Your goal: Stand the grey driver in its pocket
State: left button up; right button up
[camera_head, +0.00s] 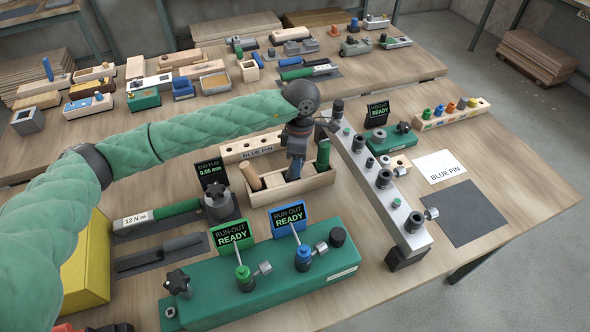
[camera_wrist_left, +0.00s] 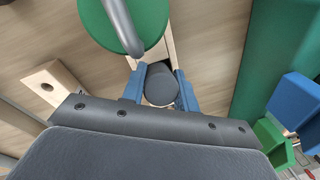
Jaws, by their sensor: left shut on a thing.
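The wooden pocket box (camera_head: 310,187) stands mid-table. A wooden-handled tool (camera_head: 252,176) leans in its left part, and a green-handled driver (camera_head: 323,155) stands at its right end. My left gripper (camera_head: 294,170) points down over the middle of the box. In the left wrist view my left gripper (camera_wrist_left: 161,88) is shut on a dark grey round handle (camera_wrist_left: 160,84), seen end-on, which looks like the grey driver. Its lower end is hidden, so I cannot tell whether it is inside a pocket. My right gripper is not in view.
The green run-out fixture (camera_head: 205,290) with small signs lies in front of the box. A long grey metal bar with knobs (camera_head: 384,180) runs along its right. A dark mat (camera_head: 477,212) at right is bare.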

pick_arm(q)
grip_shut()
jog(key=shift+r, duration=0.15)
jog(key=shift+r, duration=1.9)
jog(key=shift+r, duration=0.15)
jog(key=shift+r+b, duration=0.35)
jog(key=shift+r, duration=1.45)
